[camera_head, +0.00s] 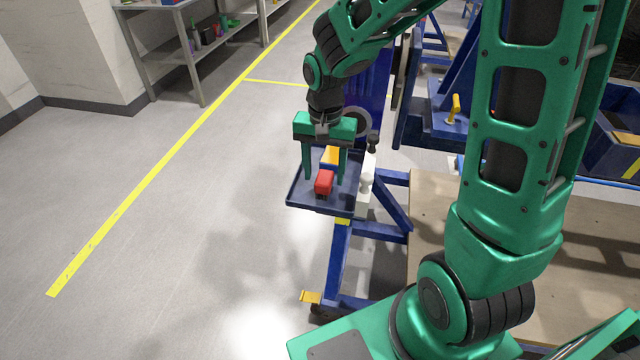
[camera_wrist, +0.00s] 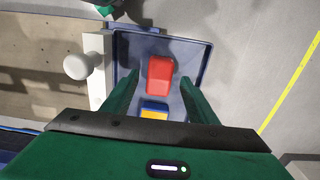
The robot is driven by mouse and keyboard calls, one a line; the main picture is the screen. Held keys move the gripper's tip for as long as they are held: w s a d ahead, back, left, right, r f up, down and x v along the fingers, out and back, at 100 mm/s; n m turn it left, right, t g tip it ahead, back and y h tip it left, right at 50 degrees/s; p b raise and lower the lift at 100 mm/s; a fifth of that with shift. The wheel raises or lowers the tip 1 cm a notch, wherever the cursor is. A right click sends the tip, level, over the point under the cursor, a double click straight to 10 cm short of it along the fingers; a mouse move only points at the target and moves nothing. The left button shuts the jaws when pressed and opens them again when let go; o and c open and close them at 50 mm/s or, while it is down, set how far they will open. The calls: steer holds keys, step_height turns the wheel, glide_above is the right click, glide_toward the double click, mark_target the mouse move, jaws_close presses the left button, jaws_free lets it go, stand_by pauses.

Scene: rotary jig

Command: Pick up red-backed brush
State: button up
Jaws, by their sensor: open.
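The red-backed brush (camera_head: 324,182) lies in a shallow blue tray (camera_head: 298,195), with its red back up and a dark underside. It also shows in the wrist view (camera_wrist: 160,73), near the middle of the tray (camera_wrist: 203,52). My gripper (camera_head: 324,177) points down over the tray and is open. Its fingers stand on the left and right of the brush, apart from it in the wrist view (camera_wrist: 159,80). Whether the fingertips reach down to the brush's height is hard to tell.
A yellow-and-blue block (camera_head: 330,156) lies right behind the red brush, also between the fingers. A white round knob (camera_head: 366,181) and a black knob (camera_head: 373,143) stand just right of the tray. The floor left of the tray is clear.

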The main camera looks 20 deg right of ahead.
steer(key=shift+f, duration=1.15)
steer(key=c, duration=1.2)
steer(key=shift+o, duration=0.2)
steer(key=shift+r, duration=0.15)
steer(key=shift+r, duration=0.55)
step_height(320, 180, up, 3)
steer(key=shift+w+f, duration=0.1)
steer(key=shift+f, duration=0.05)
steer(key=s+a+r, duration=0.7)
steer(key=s, duration=0.2)
steer(key=shift+a, duration=0.25)
